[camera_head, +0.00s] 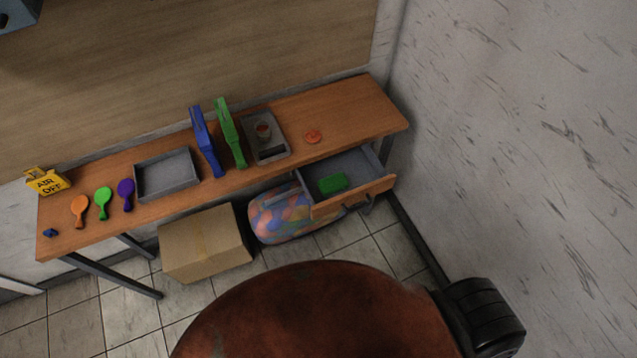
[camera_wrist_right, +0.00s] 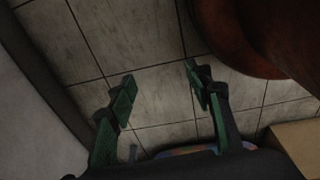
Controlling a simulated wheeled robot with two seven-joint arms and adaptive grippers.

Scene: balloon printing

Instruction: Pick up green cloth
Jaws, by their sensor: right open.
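The green cloth (camera_head: 332,183) is a small folded block. It lies inside the open drawer (camera_head: 352,164) at the right end of the wooden table, in the head view. My right gripper (camera_wrist_right: 158,82) shows only in its wrist view, with its two green-padded fingers apart and nothing between them. It is above the tiled floor, and the cloth is not in the wrist view. My left gripper is in neither view.
A cardboard box (camera_head: 205,245) and a colourful bag (camera_head: 278,217) are on the floor. A wall (camera_head: 520,150) stands close right.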

